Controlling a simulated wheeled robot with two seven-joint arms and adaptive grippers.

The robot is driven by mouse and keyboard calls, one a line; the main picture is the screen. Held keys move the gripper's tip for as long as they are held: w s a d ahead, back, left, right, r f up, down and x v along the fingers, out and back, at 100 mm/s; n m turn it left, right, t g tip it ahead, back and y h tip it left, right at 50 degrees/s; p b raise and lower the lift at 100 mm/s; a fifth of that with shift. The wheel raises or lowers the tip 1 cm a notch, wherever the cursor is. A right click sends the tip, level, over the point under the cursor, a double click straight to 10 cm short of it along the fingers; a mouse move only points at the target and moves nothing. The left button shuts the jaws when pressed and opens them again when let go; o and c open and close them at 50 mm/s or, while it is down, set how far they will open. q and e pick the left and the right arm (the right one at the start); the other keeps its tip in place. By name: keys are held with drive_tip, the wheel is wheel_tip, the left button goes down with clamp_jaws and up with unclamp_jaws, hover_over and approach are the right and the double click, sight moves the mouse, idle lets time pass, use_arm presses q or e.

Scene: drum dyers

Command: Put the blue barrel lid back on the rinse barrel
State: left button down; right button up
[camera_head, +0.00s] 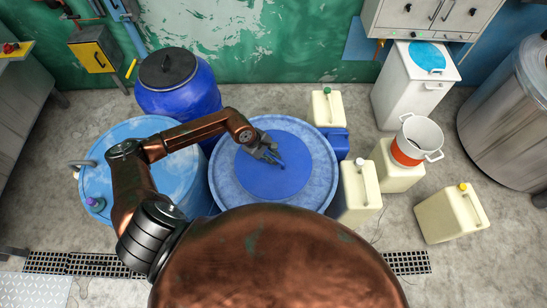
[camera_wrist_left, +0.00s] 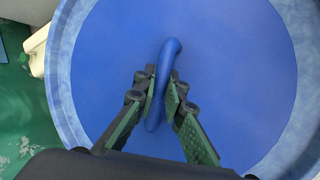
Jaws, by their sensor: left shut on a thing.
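The blue lid (camera_head: 265,184) is a round disc seen over the middle blue barrel (camera_head: 325,180), inside a paler mottled rim. It fills much of the left wrist view (camera_wrist_left: 225,80), with a raised bar handle (camera_wrist_left: 173,47). My left gripper (camera_head: 275,157) is above the lid. In the left wrist view its fingers (camera_wrist_left: 165,100) are closed on either side of the handle. I cannot tell whether the lid rests on the barrel or hangs just above it. My right gripper is not in view.
A pale blue barrel (camera_head: 180,175) stands left, a dark blue drum (camera_head: 178,100) with a black lid behind. Cream jerrycans (camera_head: 357,192) and a blue can (camera_head: 336,142) crowd the right side. A white-and-orange pot (camera_head: 408,148) sits farther right.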

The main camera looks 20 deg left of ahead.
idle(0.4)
use_arm(q)
drive_tip(key=c, duration=1.9)
unclamp_jaws()
drive_tip(key=shift+f, duration=0.1)
drive_tip(key=shift+c, duration=0.2)
drive_tip(key=shift+a, duration=0.1)
drive_tip(key=v, duration=1.2)
drive_tip(key=shift+s, duration=0.1)
